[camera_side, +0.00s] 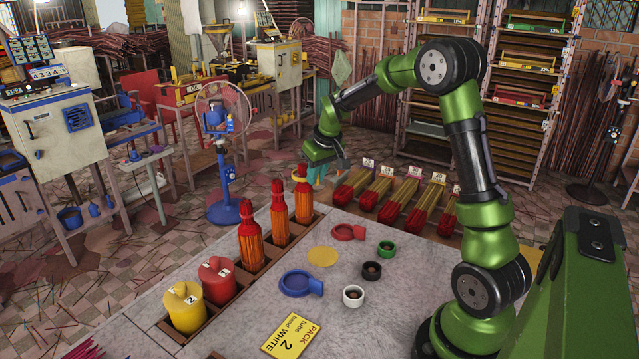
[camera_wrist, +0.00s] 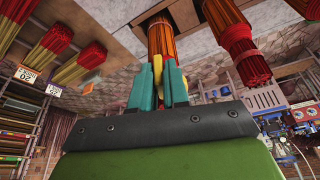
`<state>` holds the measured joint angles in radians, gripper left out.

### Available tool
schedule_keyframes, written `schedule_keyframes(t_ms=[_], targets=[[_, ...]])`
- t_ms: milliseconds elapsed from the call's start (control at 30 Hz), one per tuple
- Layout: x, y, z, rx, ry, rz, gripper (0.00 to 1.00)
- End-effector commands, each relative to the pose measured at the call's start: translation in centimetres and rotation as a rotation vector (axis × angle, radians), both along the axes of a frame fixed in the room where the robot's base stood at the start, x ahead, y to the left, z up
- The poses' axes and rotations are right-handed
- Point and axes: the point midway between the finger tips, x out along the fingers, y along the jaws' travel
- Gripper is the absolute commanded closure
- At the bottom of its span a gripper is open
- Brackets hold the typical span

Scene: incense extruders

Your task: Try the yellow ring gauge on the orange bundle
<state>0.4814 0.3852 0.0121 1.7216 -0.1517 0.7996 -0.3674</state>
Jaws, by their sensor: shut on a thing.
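My gripper (camera_side: 318,176) is at the far end of the row of bundles, beside the top of the farthest orange bundle (camera_side: 303,206). In the wrist view its teal fingers (camera_wrist: 158,82) are shut on a yellow piece, the yellow ring gauge (camera_wrist: 158,66), mostly hidden between them. The gauge is at the upper end of the orange bundle (camera_wrist: 160,38), which stands in front of the fingers. I cannot tell whether the ring is around the bundle or only beside it. Two more orange bundles with red tops, a middle one (camera_side: 279,216) and a nearer one (camera_side: 250,240), stand in the same row.
A red ring gauge (camera_side: 346,232) and a blue ring gauge (camera_side: 298,284) lie on the grey table. Green (camera_side: 387,248), black (camera_side: 371,270) and white (camera_side: 353,296) small rings lie nearby. Red (camera_side: 217,280) and yellow (camera_side: 185,308) canisters continue the row. Red-tipped stick bundles (camera_side: 376,190) lie behind.

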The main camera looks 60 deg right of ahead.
Motion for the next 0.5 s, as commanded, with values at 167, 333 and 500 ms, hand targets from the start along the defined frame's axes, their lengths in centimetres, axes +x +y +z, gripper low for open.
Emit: schedule_keyframes(t_ms=[167,333,500], targets=[[0.0,0.0,1.2,-0.001,-0.003,0.001,1.0],[0.0,0.0,2.2,-0.001,-0.003,0.001,1.0],[0.1,0.0,3.2,-0.002,-0.003,0.002,1.0]])
